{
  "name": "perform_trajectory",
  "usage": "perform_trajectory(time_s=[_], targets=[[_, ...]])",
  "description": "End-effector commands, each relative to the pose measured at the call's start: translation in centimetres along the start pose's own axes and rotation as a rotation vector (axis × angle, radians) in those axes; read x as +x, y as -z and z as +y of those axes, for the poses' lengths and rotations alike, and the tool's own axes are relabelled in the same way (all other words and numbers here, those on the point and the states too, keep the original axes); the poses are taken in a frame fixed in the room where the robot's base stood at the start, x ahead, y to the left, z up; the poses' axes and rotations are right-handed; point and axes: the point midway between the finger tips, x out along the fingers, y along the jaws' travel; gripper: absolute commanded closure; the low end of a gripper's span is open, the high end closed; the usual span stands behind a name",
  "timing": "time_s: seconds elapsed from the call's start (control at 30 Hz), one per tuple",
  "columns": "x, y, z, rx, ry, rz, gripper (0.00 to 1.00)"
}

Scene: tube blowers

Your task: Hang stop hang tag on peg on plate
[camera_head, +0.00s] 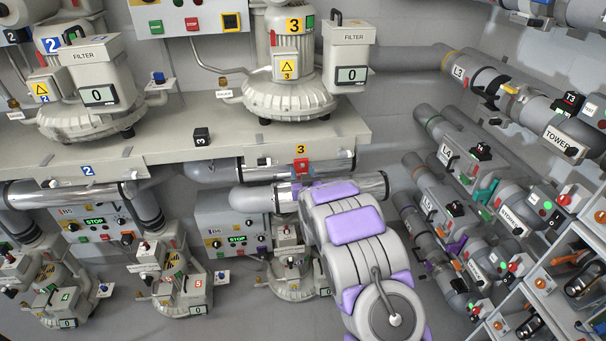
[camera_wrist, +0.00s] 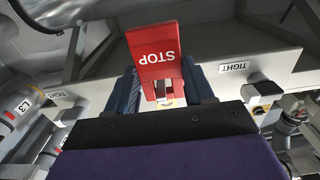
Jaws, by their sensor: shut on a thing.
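The red stop hang tag (camera_wrist: 153,48) is between the two blue fingers of my gripper (camera_wrist: 165,85) in the wrist view, its STOP lettering upside down. My gripper is shut on the tag's narrower slotted end. A small red patch that looks like the tag (camera_head: 301,165) shows in the head view, just below the yellow 3 plate (camera_head: 300,149) on the bench's front edge. My gripper there is mostly hidden behind my arm. A small yellow patch (camera_wrist: 167,102) shows by the tag's slotted end in the wrist view. I cannot make out the peg, or whether the tag touches it.
The grey bench (camera_head: 225,135) carries blowers, including blower 3 (camera_head: 290,75), and a black 3 block (camera_head: 201,137). Pipes (camera_head: 260,199) run close under its edge. A pale beam with TIGHT labels (camera_wrist: 235,67) crosses the wrist view. Valved pipes (camera_head: 500,90) crowd the right.

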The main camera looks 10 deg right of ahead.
Motion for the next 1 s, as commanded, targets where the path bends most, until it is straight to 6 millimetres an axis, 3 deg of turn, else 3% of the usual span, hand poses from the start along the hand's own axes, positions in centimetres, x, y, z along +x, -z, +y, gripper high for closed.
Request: perform_trajectory(time_s=[0.43, 0.47, 0.73, 1.0], targets=[[0.01, 0.05, 0.27, 0.003, -0.002, 0.001, 0.99], [0.01, 0.04, 0.25, 0.002, -0.002, 0.001, 0.45], [0.01, 0.04, 0.18, 0.002, -0.002, 0.001, 0.19], [-0.04, 0.05, 0.19, 0.002, -0.002, 0.001, 0.18]])
